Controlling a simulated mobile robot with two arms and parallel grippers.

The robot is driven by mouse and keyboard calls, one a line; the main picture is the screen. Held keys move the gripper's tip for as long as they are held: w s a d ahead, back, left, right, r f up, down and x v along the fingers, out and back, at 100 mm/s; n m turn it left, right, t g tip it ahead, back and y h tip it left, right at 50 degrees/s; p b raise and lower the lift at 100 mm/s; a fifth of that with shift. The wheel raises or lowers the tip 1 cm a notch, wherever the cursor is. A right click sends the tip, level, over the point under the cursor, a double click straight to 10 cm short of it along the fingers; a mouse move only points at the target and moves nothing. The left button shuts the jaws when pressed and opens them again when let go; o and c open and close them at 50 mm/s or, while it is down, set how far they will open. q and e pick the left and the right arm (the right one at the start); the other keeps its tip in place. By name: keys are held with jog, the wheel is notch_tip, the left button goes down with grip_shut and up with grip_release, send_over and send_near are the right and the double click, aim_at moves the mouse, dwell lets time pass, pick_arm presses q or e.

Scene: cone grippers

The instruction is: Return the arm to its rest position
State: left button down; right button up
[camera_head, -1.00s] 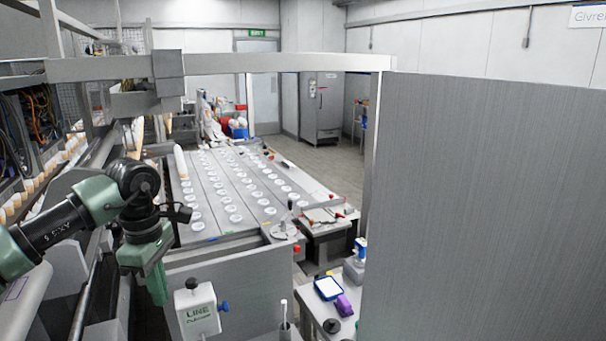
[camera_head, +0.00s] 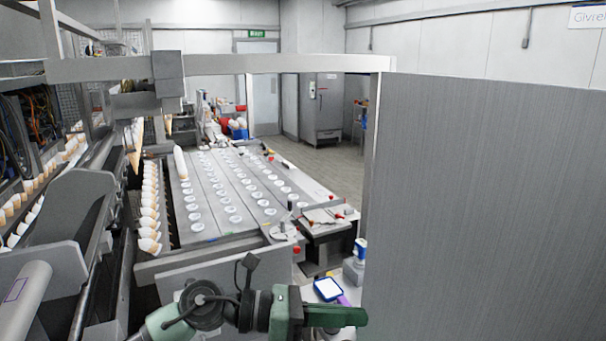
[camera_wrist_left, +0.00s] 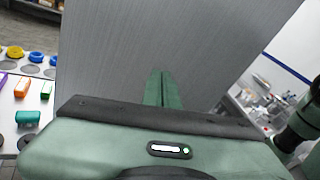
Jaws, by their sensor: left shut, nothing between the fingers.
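My left arm comes in at the bottom of the head view. My left gripper (camera_head: 345,317) is green, lies level and points right, towards the lower part of a tall grey panel. It is shut and empty. In the left wrist view the closed fingers of the left gripper (camera_wrist_left: 163,88) stand side by side in front of the grey panel (camera_wrist_left: 150,45). I cannot tell whether they touch it. My right gripper is in neither view.
The grey panel (camera_head: 480,200) fills the right side. A machine table (camera_head: 230,190) with rows of white discs stands ahead. Cones (camera_head: 150,215) line a conveyor at left. A blue-rimmed tray (camera_head: 327,289) sits just behind the gripper. Coloured items (camera_wrist_left: 22,87) show at left in the wrist view.

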pick_arm(q)
jog(key=w+a+r+n+t+y, duration=0.25)
jog(key=a+n+t, duration=0.25)
jog(key=n+t, duration=0.6)
jog(key=w+a+r+n+t+y, duration=0.1)
jog(key=w+a+n+t+y, duration=0.2)
jog(key=n+t, duration=0.8)
jog(key=s+a+f+n+g+y, duration=0.3)
jog(key=a+f+n+g+y, duration=0.2)
jog(key=a+f+n, duration=0.4)
jog(key=s+a+f+n+g+y, duration=0.35)
jog(key=a+f+n+y, duration=0.2)
jog(key=f+n, duration=0.55)
jog(key=s+a+f+n+g, duration=0.3)
jog(key=s+f+g, duration=0.3)
jog(key=s, duration=0.5)
jog(key=s+a+f+n+g, duration=0.3)
jog(key=s+f+g, duration=0.2)
jog(key=s+f, duration=0.45)
jog(key=s+f+b, duration=0.3)
jog(key=f+b, duration=0.2)
jog(key=f, duration=2.4)
jog(key=s+a+f+g+b, duration=0.2)
jog(key=s+f+b, duration=0.1)
jog(key=s+f, duration=1.4)
notch_tip(320, 180, down, 2)
jog(key=shift+a+f+y, duration=0.1)
jog(key=shift+a+y, duration=0.1)
jog(key=shift+y, duration=0.1)
